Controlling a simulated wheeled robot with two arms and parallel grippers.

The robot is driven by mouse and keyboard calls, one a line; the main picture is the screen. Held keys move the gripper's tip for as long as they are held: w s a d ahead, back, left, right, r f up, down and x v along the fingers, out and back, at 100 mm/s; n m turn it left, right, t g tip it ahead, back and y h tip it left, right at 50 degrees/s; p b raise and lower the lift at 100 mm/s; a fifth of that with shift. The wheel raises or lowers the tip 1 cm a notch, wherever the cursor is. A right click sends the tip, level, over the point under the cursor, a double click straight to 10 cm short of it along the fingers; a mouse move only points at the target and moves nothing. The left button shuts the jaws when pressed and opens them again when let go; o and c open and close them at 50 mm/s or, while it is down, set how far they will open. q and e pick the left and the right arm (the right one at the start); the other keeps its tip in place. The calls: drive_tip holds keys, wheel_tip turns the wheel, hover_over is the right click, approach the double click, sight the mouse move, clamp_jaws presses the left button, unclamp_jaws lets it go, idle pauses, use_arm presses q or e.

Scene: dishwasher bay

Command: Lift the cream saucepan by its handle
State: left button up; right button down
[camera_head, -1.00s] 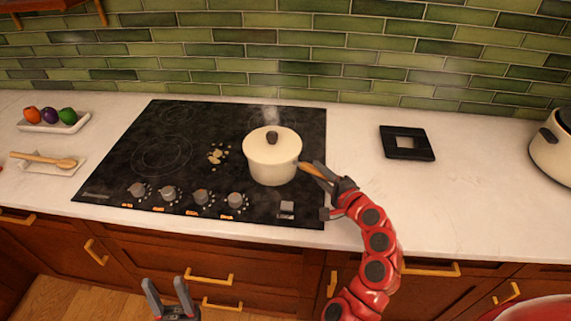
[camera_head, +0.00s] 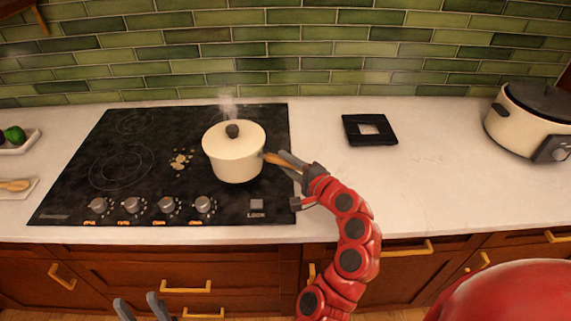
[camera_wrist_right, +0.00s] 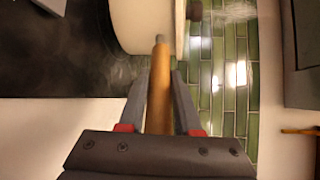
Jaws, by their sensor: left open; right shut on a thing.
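The cream saucepan (camera_head: 234,160) sits upright at the right part of the black cooktop, with a cream lid and dark knob (camera_head: 232,131). Its wooden handle (camera_head: 278,160) points right, toward my right gripper (camera_head: 291,166). In the right wrist view, the handle (camera_wrist_right: 157,85) runs between the two fingers of that gripper (camera_wrist_right: 158,100), which is shut on it. I cannot tell if the pan's base is clear of the cooktop. My left gripper (camera_head: 141,307) is open and empty at the bottom edge, in front of the drawers, partly cut off.
The cooktop (camera_head: 75,180) has several knobs along its front, and small pale bits (camera_head: 181,159) lie left of the pan. Steam rises behind the lid. A black square frame (camera_head: 369,129) and a cream cooker (camera_head: 530,125) stand to the right. The counter between is mostly clear.

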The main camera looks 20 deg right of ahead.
drive_tip(key=s, duration=0.3)
drive_tip(key=shift+a+r, duration=0.25)
drive_tip(key=s+a+r+p, duration=0.1)
drive_tip(key=s+r+p, duration=0.3)
drive_tip(key=s+p, duration=0.7)
drive_tip(key=p, duration=0.3)
drive_tip(key=shift+a+r, duration=0.15)
drive_tip(key=shift+a, duration=0.25)
idle(0.3)
